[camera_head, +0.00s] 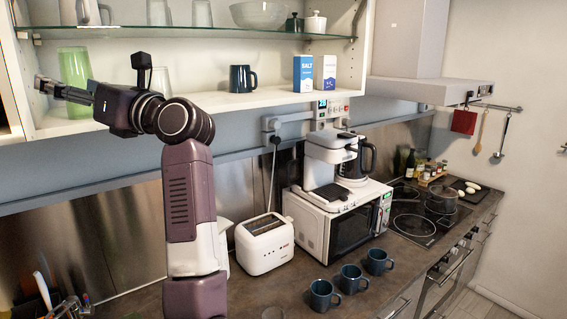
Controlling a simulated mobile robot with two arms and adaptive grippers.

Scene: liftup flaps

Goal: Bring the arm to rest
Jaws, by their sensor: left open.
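My left arm rises from the bottom of the head view. Its left gripper (62,91) is at the upper left, raised to the height of the open wall cabinet (290,98). The fingers point left, in front of the cabinet's left side near a green glass (74,68). The jaws are apart and I see nothing between them. Whether a finger touches the cabinet or its flap edge I cannot tell. My right gripper is outside the view.
The cabinet holds a dark mug (242,79), salt carton (303,74) and glassware. Below stand a toaster (265,243), a microwave (345,222) with a coffee machine (330,165) on top, and three blue mugs (352,279). A range hood (425,91) juts out at right.

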